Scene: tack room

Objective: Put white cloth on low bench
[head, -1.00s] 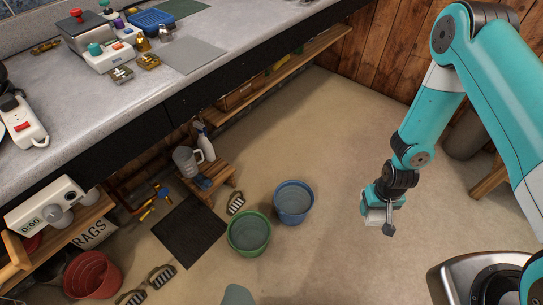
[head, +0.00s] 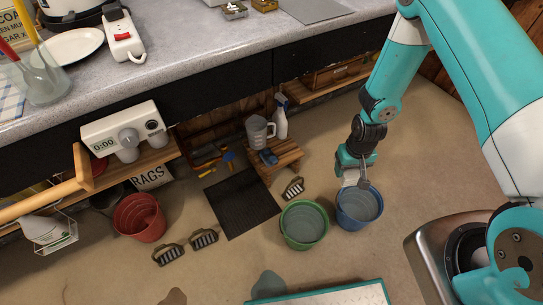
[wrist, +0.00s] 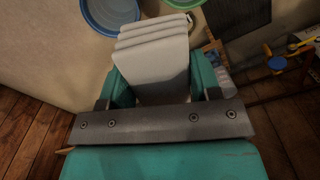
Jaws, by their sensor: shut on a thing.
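My gripper (head: 356,176) is shut on the white cloth (wrist: 152,60), a folded stack of layers held between the two jaws in the wrist view. In the head view only a small pale part of the cloth shows under the jaws, in front of the blue bucket. The low bench (head: 286,153) is a small slatted wooden one on the floor, left of my gripper. A grey jug (head: 258,132), a white spray bottle (head: 281,121) and a dark blue item (head: 268,157) stand or lie on it. The bench's right part looks bare.
A blue bucket (head: 359,207) and a green bucket (head: 304,226) stand on the floor near my gripper. A brush (head: 293,188) and a black mat (head: 241,204) lie by the bench. The counter (head: 200,65) overhangs behind it.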

